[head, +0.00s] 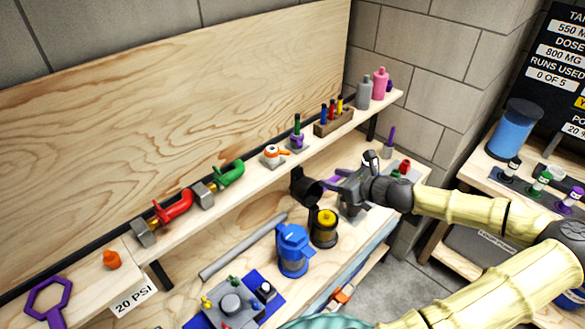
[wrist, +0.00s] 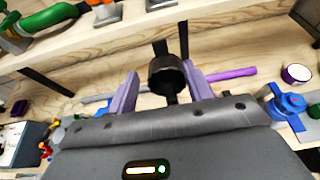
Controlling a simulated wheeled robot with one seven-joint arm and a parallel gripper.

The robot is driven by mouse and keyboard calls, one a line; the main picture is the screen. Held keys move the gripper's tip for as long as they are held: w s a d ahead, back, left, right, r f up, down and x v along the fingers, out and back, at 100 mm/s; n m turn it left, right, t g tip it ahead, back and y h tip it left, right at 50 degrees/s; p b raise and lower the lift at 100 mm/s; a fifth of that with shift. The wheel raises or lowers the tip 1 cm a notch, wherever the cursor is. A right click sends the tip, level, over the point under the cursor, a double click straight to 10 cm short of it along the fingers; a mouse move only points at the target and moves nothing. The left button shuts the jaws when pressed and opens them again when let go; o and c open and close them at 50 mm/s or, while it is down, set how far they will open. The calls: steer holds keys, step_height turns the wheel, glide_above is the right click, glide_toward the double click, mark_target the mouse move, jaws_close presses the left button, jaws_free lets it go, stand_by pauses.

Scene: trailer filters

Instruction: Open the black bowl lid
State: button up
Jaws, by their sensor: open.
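The black bowl lid (head: 305,187) is a dark round cup. It stands tilted up beside a black canister (head: 324,228) with a yellow top inside, and looks raised off it. My gripper (head: 334,183) is open just right of the lid in the head view. In the wrist view the lid (wrist: 167,77) shows between the two purple fingers of my gripper (wrist: 161,74), with a gap on each side. Whether any finger touches it, and how it joins the canister, I cannot tell. My gripper's body hides the canister in the wrist view.
A blue housing (head: 292,252) stands close left of the canister. A grey bar (head: 243,245) lies behind it. The wooden shelf (head: 250,175) above holds a red clamp (head: 174,208), a green clamp (head: 226,175) and bottles. A purple rod (wrist: 230,75) lies right of the lid in the wrist view.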

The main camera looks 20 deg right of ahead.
mark_target(299, 171)
steer(key=shift+s, duration=0.15)
steer(key=shift+f, duration=0.1)
steer(key=p+x, duration=0.4)
steer(key=x, duration=1.2)
steer(key=shift+a, duration=0.15)
steer(key=shift+w+a+f, duration=0.15)
steer(key=shift+w+f, duration=0.15)
steer(key=shift+w, duration=0.25)
jaws_close()
